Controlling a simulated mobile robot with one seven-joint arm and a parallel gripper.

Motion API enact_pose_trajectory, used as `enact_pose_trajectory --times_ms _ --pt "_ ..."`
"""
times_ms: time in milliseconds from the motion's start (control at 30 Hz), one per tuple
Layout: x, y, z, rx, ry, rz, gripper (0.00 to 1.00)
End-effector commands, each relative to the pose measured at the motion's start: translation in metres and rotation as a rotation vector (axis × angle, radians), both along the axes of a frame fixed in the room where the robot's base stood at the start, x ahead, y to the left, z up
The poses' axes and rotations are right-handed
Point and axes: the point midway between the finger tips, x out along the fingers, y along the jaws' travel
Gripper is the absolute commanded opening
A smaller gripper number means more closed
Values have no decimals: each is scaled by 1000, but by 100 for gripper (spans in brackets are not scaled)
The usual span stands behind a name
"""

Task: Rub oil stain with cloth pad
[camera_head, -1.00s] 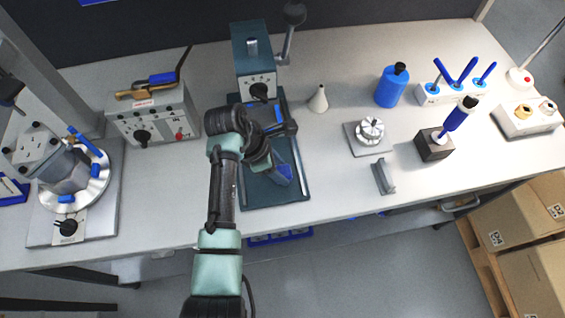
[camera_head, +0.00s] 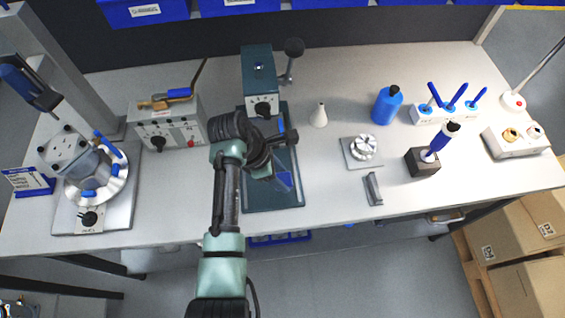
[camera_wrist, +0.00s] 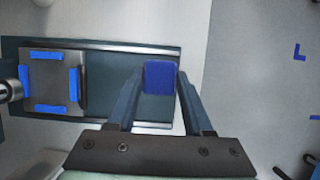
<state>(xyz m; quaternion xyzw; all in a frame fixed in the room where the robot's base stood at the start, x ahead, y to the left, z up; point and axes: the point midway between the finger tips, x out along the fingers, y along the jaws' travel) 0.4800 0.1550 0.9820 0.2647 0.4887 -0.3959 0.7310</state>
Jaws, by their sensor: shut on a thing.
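My gripper (camera_wrist: 160,88) is shut on a blue cloth pad (camera_wrist: 161,77), which sits between its two fingertips. In the head view my gripper (camera_head: 280,172) reaches over the front part of the dark teal machine base (camera_head: 262,200), and the blue pad (camera_head: 284,181) shows at its end. In the wrist view the pad is over the end of the teal base (camera_wrist: 110,110), near its edge. I cannot tell whether the pad touches the surface. I cannot make out an oil stain in either view; the pad or arm may hide it.
A teal machine head (camera_head: 259,75) with a lever stands behind. A grey control box (camera_head: 166,122) is to the left. A white cone (camera_head: 319,115), a blue bottle (camera_head: 387,106) and a round chuck (camera_head: 364,148) stand to the right.

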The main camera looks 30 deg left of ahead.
Motion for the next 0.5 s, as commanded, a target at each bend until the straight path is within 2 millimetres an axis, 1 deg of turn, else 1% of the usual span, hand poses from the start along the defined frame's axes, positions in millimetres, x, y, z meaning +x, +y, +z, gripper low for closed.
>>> enact_pose_trajectory --times_ms 33,167,500 --pt "0 1 9 0 0 0 0" --pt "0 3 17 0 -1 -2 0" --pt "-1 3 18 0 0 -3 0"
